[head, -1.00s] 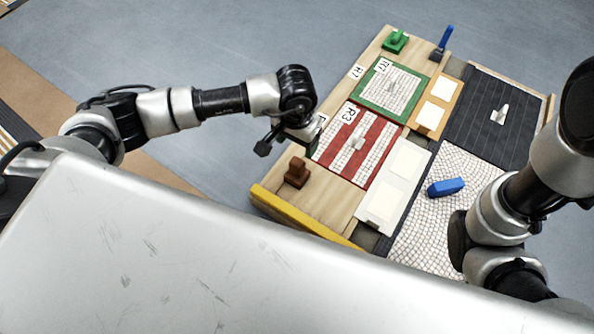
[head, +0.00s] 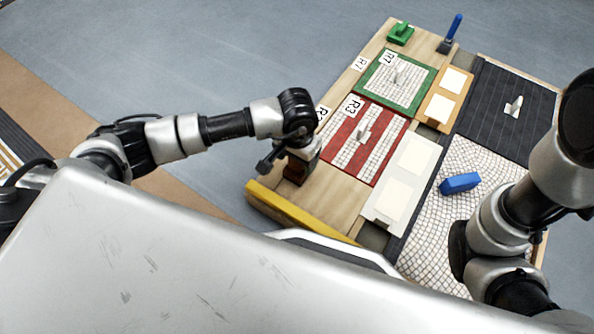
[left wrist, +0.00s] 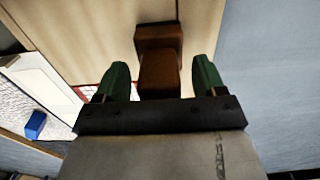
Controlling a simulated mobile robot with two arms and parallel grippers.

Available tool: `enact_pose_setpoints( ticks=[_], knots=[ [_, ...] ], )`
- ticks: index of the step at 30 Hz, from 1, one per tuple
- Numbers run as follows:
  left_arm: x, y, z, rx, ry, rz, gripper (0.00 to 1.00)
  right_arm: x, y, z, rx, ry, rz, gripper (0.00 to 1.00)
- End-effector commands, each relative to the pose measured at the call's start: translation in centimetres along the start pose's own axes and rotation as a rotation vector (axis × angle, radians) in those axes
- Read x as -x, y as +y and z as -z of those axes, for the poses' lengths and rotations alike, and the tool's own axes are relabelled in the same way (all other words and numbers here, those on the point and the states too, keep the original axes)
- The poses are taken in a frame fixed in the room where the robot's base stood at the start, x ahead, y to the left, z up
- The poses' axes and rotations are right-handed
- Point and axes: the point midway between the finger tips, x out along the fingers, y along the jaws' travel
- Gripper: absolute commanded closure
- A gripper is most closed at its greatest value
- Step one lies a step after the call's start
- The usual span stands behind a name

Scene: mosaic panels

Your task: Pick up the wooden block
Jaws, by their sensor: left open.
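The wooden block (head: 294,174) is a dark brown piece with a raised upper part. It stands on the near left of the pale wooden board, partly hidden by my left gripper (head: 290,160). In the left wrist view, the block (left wrist: 158,70) lies between the two green fingers of my left gripper (left wrist: 161,82). The fingers are open, with a gap visible on each side of the block's upper part. My right arm is at the right of the head view, but its gripper does not show.
Next to the block are a red-and-white mosaic panel (head: 382,150), a green-framed panel (head: 423,98) and a pale tray (head: 411,177). A blue block (head: 460,183) lies on a white mosaic sheet (head: 435,225). A yellow strip (head: 280,208) edges the board. Grey floor lies beyond.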

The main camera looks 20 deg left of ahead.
Motion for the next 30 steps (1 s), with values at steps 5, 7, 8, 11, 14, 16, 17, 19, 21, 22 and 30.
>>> enact_pose_setpoints(
  ticks=[5,7,8,11,14,16,17,19,21,22,30],
  knots=[
    [-0.4,0.0,0.1,0.001,0.002,0.0,0.3,0.3,-0.1,0.1,0.0,-0.001,0.0,0.43],
    [-0.3,0.0,0.1,0.001,0.002,0.0,0.3,0.3,-0.1,0.1,0.0,-0.001,0.0,0.43],
    [-0.3,0.0,0.1,0.001,0.002,0.0,0.3,0.3,-0.1,0.1,0.0,-0.001,0.0,0.43],
    [-0.3,0.0,0.1,0.001,0.002,0.0,0.45,0.3,-0.1,0.1,0.0,-0.001,0.0,0.43],
    [-0.3,0.0,0.1,0.001,0.002,0.0,0.6,0.3,-0.1,0.1,0.0,-0.001,0.0,0.43],
    [-0.3,0.0,0.1,0.001,0.002,0.0,0.71,0.3,-0.1,0.1,0.0,-0.001,0.0,0.43],
    [-0.3,0.0,0.1,0.001,0.002,0.0,0.76,0.3,-0.1,0.1,0.0,-0.001,0.0,0.43],
    [-0.3,0.0,0.1,0.001,0.003,0.0,0.83,0.3,-0.1,0.1,0.0,-0.001,0.0,0.43],
    [-0.3,0.0,0.1,0.001,0.003,0.0,0.83,0.3,-0.1,0.1,0.0,-0.001,0.0,0.43],
    [-0.3,0.0,0.1,0.001,0.003,0.0,0.83,0.3,-0.1,0.1,0.0,-0.001,0.0,0.43],
    [0.5,0.0,0.1,0.0,0.003,0.0,0.83,-0.4,0.1,-0.1,0.0,0.0,0.0,0.43]
  ],
)
